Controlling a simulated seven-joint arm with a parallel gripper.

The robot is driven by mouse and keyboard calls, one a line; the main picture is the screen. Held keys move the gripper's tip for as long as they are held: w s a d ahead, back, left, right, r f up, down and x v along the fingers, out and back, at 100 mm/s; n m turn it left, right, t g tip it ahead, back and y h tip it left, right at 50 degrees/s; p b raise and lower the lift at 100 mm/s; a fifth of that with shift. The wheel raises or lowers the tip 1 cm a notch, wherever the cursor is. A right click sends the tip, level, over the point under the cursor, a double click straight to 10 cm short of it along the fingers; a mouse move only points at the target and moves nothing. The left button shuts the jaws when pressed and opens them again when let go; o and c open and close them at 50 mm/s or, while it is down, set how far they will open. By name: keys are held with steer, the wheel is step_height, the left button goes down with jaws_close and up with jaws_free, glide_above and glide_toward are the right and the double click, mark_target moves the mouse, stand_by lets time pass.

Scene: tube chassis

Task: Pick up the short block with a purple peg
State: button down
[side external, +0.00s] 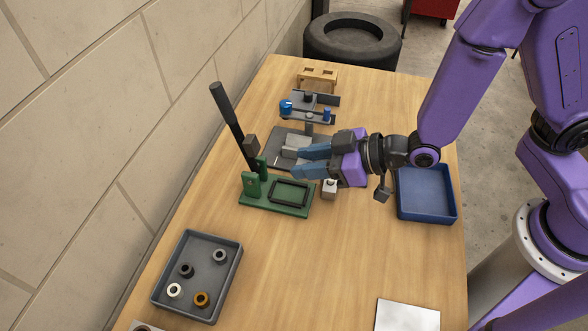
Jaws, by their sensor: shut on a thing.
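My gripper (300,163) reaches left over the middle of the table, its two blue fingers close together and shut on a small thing. The fingers hide most of that thing, so I cannot tell its shape or colour. A light grey block (294,143) shows just behind the fingertips, on or above a dark grey plate (283,161). A small grey block (329,190) with a dark top stands on the table below my gripper. I cannot make out a purple peg on either block.
A green fixture (262,206) with a dark frame and a leaning black lever (228,115) stands left of my gripper. A grey tray (190,297) with several rings is at front left. A blue tray (450,205) is at right.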

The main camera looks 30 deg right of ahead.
steer(key=v, duration=1.1)
steer(key=shift+s+a, duration=0.3)
steer(key=shift+a, duration=0.05)
